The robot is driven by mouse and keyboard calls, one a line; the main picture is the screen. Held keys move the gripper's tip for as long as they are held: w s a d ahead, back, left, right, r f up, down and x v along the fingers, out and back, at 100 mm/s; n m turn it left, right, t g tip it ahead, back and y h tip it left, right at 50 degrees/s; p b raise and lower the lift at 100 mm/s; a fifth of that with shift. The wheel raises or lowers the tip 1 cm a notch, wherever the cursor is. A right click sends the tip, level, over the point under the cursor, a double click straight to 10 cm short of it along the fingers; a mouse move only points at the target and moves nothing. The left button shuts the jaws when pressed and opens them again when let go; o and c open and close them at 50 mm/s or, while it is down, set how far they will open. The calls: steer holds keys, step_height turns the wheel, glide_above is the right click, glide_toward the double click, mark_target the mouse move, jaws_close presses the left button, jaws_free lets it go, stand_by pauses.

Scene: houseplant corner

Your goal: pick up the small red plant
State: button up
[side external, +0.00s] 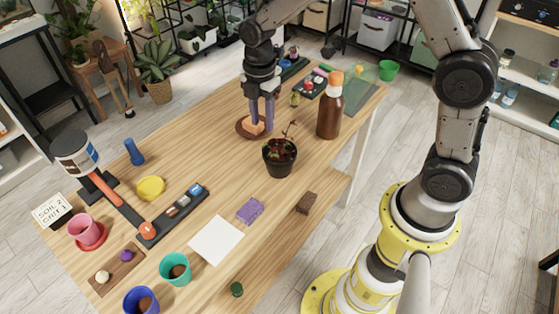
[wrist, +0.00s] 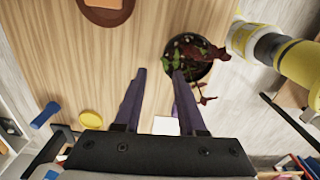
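The small red plant (side external: 280,157) has dark red and green leaves and one thin tall stem, and stands upright in a round black pot on the wooden table. In the wrist view the plant (wrist: 190,55) shows from above, right of centre, with red leaves spreading past the pot's right rim. My gripper (side external: 262,126) points down, just behind the pot in the side view.
A brown saucer (side external: 241,131) with an orange piece lies behind my fingers. A tall brown bottle (side external: 329,115) stands right of the plant. A purple sponge (side external: 250,211), a brown block (side external: 307,203) and white paper (side external: 216,240) lie in front.

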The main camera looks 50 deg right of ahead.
mark_target(266, 145)
steer(key=shift+s+f, duration=0.2)
steer(key=shift+f, duration=1.45)
steer(key=shift+s+f, duration=0.2)
steer(key=shift+f, duration=1.45)
jaws_close()
